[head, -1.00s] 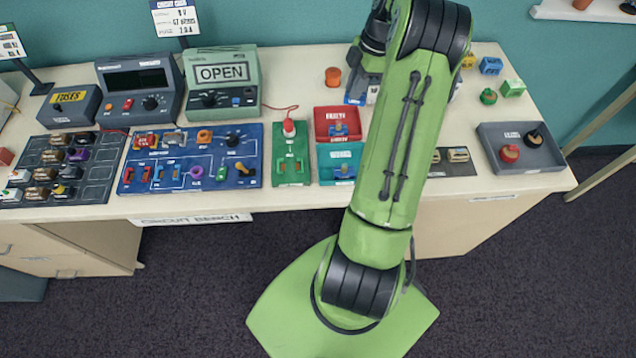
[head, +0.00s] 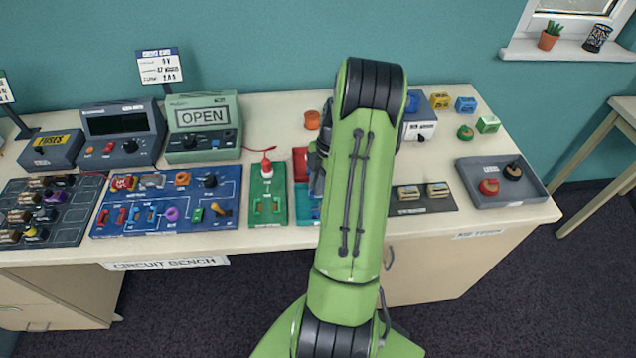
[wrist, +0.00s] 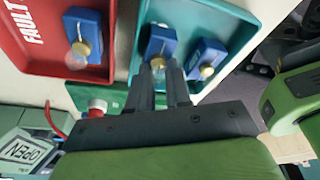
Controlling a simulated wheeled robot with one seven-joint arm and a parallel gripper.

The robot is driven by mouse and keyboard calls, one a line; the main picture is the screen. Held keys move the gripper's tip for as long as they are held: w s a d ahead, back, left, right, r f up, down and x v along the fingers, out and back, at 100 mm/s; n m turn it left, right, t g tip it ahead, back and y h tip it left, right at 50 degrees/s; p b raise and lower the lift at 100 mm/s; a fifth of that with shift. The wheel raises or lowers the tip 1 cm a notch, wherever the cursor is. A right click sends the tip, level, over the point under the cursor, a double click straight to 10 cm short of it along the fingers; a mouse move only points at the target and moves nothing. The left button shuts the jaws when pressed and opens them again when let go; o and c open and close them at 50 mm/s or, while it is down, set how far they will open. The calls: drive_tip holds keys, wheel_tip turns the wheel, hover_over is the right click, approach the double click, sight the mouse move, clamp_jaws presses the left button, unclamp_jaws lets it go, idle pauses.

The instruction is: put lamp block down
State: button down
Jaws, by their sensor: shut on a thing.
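My gripper (wrist: 163,72) is shut on a blue lamp block (wrist: 161,42) with a brass-based clear bulb. It holds the block at the teal tray (wrist: 205,22) in the wrist view; whether the block touches the tray floor I cannot tell. A second lamp block (wrist: 206,58) sits in that tray, just right of the held one. A third lamp block (wrist: 84,38) sits in the red tray (wrist: 45,58) marked FAULTY, to the left. In the head view my arm mostly hides the gripper, the red tray (head: 300,163) and the teal tray (head: 303,205).
The green board (head: 268,222) with a red button stands just left of the trays. The blue circuit board (head: 167,222) and OPEN meter (head: 203,143) are farther left. Right of my arm are a dark mat (head: 424,197) and grey tray (head: 540,178).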

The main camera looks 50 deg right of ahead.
drive_tip(key=c, duration=1.5)
unclamp_jaws()
drive_tip(key=shift+f, duration=0.1)
drive_tip(key=o, duration=0.4)
drive_tip(key=shift+o, duration=0.2)
